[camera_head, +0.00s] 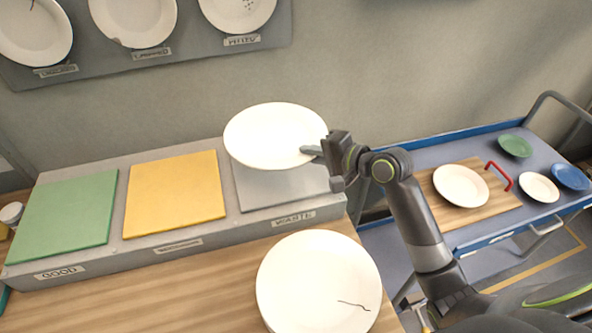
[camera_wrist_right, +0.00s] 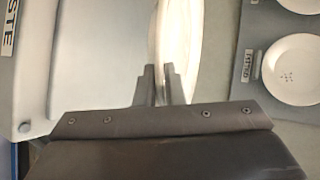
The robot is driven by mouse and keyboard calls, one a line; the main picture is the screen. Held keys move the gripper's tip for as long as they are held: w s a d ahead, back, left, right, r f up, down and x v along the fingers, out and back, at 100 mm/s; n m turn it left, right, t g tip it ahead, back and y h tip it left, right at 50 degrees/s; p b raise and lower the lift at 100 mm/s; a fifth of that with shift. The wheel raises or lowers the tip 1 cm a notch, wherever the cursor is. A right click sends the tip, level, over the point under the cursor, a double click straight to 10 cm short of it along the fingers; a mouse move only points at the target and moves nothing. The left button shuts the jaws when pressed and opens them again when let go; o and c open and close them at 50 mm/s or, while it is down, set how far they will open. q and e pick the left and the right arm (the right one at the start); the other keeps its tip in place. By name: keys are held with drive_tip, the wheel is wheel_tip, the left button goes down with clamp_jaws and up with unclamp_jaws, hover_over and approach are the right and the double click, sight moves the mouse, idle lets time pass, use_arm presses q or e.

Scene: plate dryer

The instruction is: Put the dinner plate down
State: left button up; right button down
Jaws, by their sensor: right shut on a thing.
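A white dinner plate (camera_head: 272,136) is held by its right edge in my right gripper (camera_head: 316,150). In the head view it shows over the back part of the grey waste pad (camera_head: 282,186), tilted towards the camera. In the right wrist view the plate (camera_wrist_right: 178,45) stands nearly edge-on between the fingers of my right gripper (camera_wrist_right: 162,85), with the grey pad to its left. I cannot tell how far above the pad it is. My left gripper does not show.
A yellow pad (camera_head: 175,193) and a green pad (camera_head: 68,213) lie left of the grey one. A cracked white plate (camera_head: 318,280) lies on the wooden counter in front. Sample plates (camera_head: 134,18) hang on the wall. A blue cart (camera_head: 455,138) with several plates stands at right.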

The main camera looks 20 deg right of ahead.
sight(311, 185)
wheel_tip(311, 185, down, 7)
drive_tip(key=shift+f, duration=0.15)
idle(0.4)
drive_tip(key=c, duration=2)
unclamp_jaws()
drive_tip(key=shift+f, duration=0.25)
drive_tip(key=shift+o, duration=1)
drive_tip(key=shift+s, duration=0.1)
drive_tip(key=shift+r, duration=0.2)
drive_tip(key=b+v, duration=0.1)
drive_tip(key=v, duration=1.1)
drive_tip(key=shift+f, duration=0.1)
